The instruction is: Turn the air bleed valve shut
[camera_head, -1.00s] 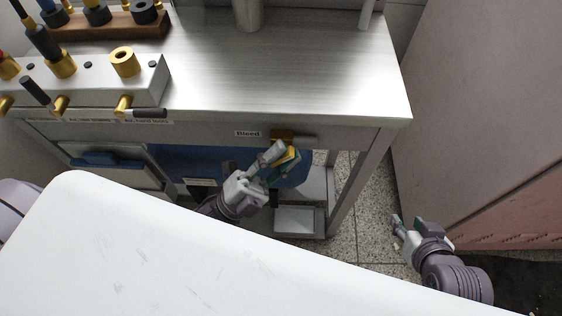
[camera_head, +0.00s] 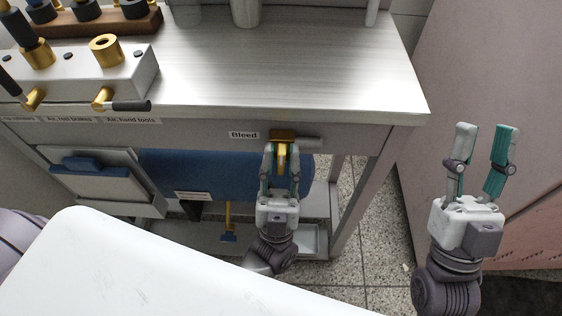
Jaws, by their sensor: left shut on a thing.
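The air bleed valve (camera_head: 282,135) is a brass fitting under the bench's front edge, right of the "Bleed" label (camera_head: 244,135). My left gripper (camera_head: 281,150) is below the label's right side, pointing up at the valve. Its fingers are closed around the brass part that hangs down from the valve, and they hide some of it. My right gripper (camera_head: 485,130) is at the right, raised, with its teal-padded fingers spread wide and empty.
The steel bench (camera_head: 290,70) carries a manifold with brass valves (camera_head: 104,98) at the left. A white surface (camera_head: 110,270) fills the lower left. A pinkish cabinet (camera_head: 480,60) stands at the right.

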